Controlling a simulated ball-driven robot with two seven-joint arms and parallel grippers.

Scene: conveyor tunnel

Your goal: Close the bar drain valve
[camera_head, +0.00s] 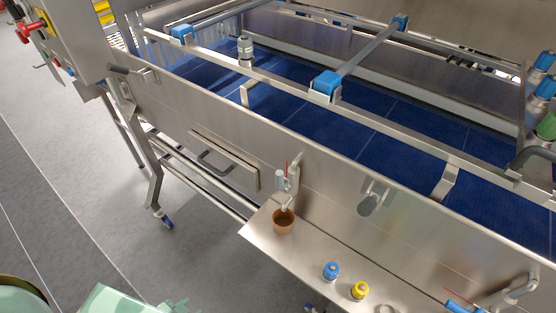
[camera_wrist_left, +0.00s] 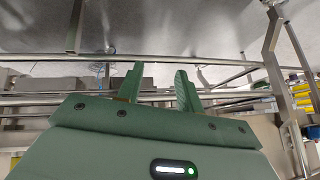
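A small pipe valve (camera_head: 292,177) stands at the front wall of the conveyor frame, with a thin upright red lever and a spout pointing down. A brown cup (camera_head: 283,221) stands under the spout on a steel shelf. A second pipe fitting (camera_head: 512,292) with a reddish lever is at the lower right; I cannot tell which one is the bar drain valve. My left gripper (camera_wrist_left: 159,78) shows in the left wrist view, fingers apart with nothing between them, and touches neither valve. My right gripper is not in view.
The steel shelf (camera_head: 258,229) also holds a blue-capped item (camera_head: 331,271) and a yellow-capped item (camera_head: 359,291). A drawer-like panel with a handle (camera_head: 215,163) is left of the valve. A blue conveyor belt (camera_head: 395,128) lies behind the wall. Grey floor (camera_head: 70,150) at left is clear.

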